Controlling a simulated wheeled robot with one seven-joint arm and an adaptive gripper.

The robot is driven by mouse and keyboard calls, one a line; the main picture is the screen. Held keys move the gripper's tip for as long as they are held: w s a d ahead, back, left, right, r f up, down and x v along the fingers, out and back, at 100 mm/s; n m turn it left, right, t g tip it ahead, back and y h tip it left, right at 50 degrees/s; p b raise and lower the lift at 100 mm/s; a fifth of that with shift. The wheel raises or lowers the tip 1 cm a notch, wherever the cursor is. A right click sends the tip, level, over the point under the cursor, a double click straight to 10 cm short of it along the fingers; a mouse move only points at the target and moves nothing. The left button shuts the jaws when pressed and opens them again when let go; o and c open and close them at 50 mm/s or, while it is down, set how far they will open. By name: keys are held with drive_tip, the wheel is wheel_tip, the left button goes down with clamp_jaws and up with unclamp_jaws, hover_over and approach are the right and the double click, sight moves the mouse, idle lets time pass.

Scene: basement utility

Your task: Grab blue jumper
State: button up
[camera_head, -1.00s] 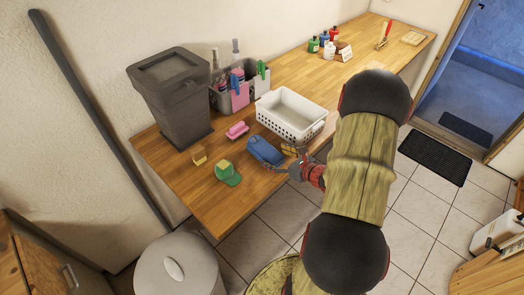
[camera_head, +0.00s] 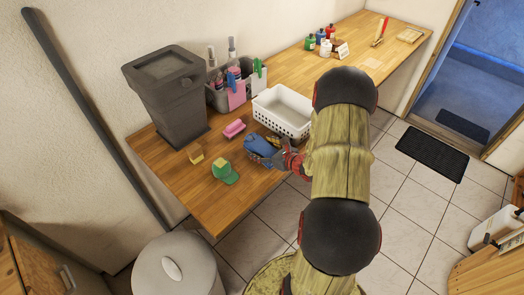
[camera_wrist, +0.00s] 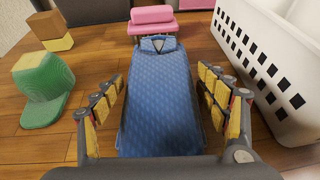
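The blue jumper (camera_head: 262,146) lies folded on the wooden counter, in front of the white basket. In the wrist view the blue jumper (camera_wrist: 160,95) fills the middle, its neck end pointing away from me. My gripper (camera_head: 284,158) is at the counter's front edge, low over the jumper. In the wrist view my gripper (camera_wrist: 163,100) is open, with one yellow-padded finger on each side of the jumper. Whether the pads touch the cloth I cannot tell. In the head view the fingers partly cover the jumper.
The white basket (camera_wrist: 262,60) stands close on the right of my gripper. A green cap (camera_wrist: 42,90) and a yellow-brown block (camera_wrist: 50,30) lie to the left. A pink item (camera_wrist: 153,20) lies just beyond the jumper. A grey bin (camera_head: 168,95) stands at the back left.

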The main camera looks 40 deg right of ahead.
drive_tip(key=c, duration=1.1)
drive_tip(key=shift+c, duration=0.5)
drive_tip(key=shift+r, duration=0.1)
